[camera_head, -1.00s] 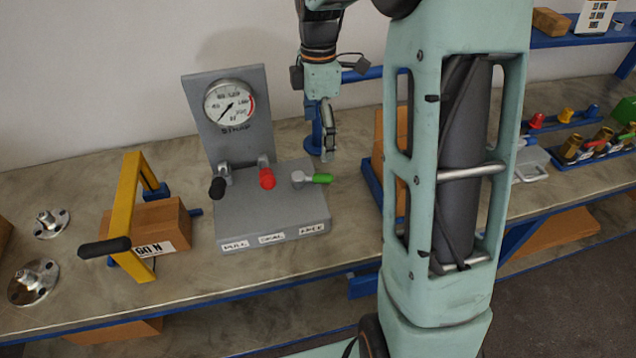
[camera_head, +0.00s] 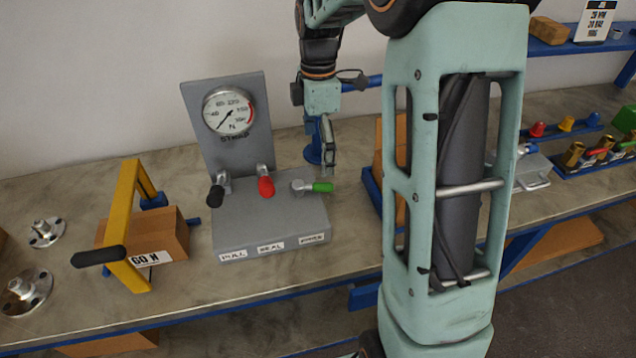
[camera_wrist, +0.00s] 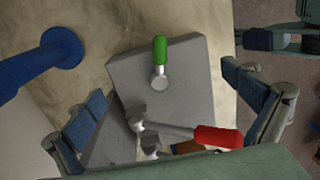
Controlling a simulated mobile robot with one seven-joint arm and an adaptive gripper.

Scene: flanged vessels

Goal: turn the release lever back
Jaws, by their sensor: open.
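The grey console (camera_head: 270,222) carries three levers: a black-handled one (camera_head: 215,195) at left, a red-handled one (camera_head: 266,187) in the middle and a green-handled one (camera_head: 322,187) at right. The green handle points right; the label below it is too blurred to read surely. My gripper (camera_head: 328,160) is just behind and above the green handle, apart from it. In the wrist view my gripper (camera_wrist: 175,100) is open and empty, its fingers wide to either side of the console. The green handle (camera_wrist: 160,50) and red handle (camera_wrist: 218,137) show between them.
A dial gauge (camera_head: 228,110) stands on the upright plate behind the levers. A yellow frame (camera_head: 130,220) with a black handle and a cardboard box (camera_head: 175,235) are at left. A blue post (camera_wrist: 62,48) stands beside the console in the wrist view. Bench space in front is narrow.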

